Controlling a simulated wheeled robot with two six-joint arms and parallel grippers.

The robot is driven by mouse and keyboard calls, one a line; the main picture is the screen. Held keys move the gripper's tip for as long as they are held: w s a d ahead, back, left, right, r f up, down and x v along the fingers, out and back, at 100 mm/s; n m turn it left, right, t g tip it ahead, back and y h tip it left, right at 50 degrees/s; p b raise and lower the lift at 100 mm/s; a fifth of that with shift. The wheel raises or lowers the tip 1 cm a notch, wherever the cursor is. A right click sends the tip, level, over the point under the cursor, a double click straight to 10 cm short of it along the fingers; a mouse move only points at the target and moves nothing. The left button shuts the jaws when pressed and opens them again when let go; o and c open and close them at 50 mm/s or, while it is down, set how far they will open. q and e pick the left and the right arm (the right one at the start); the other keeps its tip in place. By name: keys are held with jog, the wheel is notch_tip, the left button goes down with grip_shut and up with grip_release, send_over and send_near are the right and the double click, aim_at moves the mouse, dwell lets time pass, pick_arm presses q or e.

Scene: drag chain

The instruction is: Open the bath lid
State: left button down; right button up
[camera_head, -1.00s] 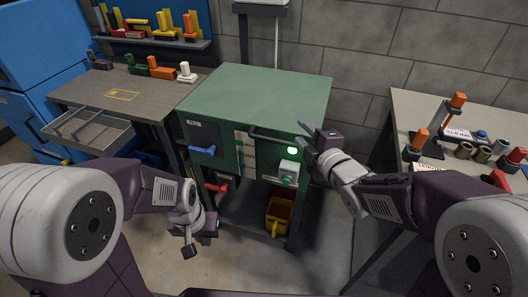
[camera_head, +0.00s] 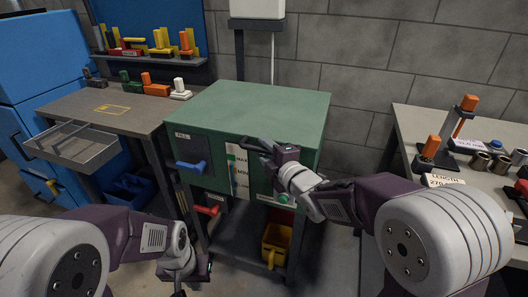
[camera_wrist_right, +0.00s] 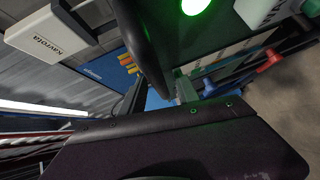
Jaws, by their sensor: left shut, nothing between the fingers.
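The bath is a green cabinet with a flat green lid (camera_head: 262,101) on top; the lid lies flat. Its black front handle (camera_wrist_right: 140,45) runs close in front of my right gripper in the right wrist view. In the head view my right gripper (camera_head: 262,148) is at the handle at the top of the cabinet's front and hides much of it. I cannot tell whether its fingers close around the bar. My left gripper (camera_head: 205,268) is shut and empty, low in front of the cabinet.
The cabinet front carries a blue lever (camera_head: 192,167), a red lever (camera_head: 207,210) and a level gauge (camera_head: 238,170). A yellow bin (camera_head: 276,246) stands below. A bench with a wire tray (camera_head: 75,148) is left; a bench with parts (camera_head: 470,160) is right.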

jog(key=shift+w+a, duration=0.2)
jog(key=shift+w, duration=0.05)
grip_shut()
dwell(1.4)
